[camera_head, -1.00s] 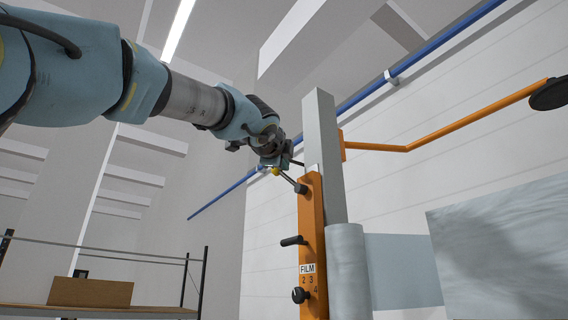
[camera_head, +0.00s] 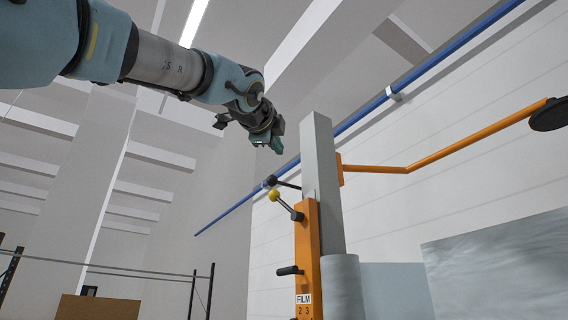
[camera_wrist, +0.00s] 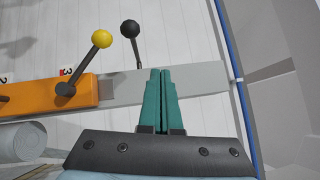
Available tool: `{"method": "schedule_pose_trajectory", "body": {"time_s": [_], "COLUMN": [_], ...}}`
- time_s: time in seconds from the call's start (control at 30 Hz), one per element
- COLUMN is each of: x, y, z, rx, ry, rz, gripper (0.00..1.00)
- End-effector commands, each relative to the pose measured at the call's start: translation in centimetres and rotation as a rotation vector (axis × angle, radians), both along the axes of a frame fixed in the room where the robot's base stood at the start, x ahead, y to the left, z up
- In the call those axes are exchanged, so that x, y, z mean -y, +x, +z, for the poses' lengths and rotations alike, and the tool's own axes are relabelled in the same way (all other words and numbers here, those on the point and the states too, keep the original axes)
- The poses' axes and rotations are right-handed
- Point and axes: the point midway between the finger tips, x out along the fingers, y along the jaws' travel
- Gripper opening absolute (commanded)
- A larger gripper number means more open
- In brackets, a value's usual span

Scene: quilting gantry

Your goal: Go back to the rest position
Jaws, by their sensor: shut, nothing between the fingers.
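A lever with a yellow ball knob (camera_head: 274,196) and one with a black ball knob (camera_head: 272,180) stick out near the top of the orange panel (camera_head: 307,245). In the wrist view the yellow knob (camera_wrist: 102,39) and the black knob (camera_wrist: 130,28) are apart from the fingers.
An orange bent arm (camera_head: 440,153) with a dark round end reaches right from the post. A blue pipe (camera_head: 430,67) runs along the wall. A grey roll (camera_head: 342,285) stands beside the panel. A rack with a brown box (camera_head: 98,307) is at the lower left.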

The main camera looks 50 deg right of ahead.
Motion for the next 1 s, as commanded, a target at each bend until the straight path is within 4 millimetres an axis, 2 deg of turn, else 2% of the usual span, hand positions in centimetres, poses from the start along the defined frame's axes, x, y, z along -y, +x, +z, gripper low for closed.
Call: {"method": "schedule_pose_trajectory", "body": {"time_s": [0.17,0.77,0.87,0.97,1.0], "x": [-0.5,-0.5,-0.1,0.5,0.6], "y": [-0.1,0.1,1.6,4.8,6.6], "z": [0.3,0.1,-1.4,-5.0,-6.9], "rx": [0.000,-0.003,-0.034,-0.110,-0.154], "ry": [0.001,0.003,0.023,0.065,0.085], "rz": [-0.001,0.002,0.021,0.064,0.089], "gripper": [0.00,0.00,0.00,0.00,0.00]}}
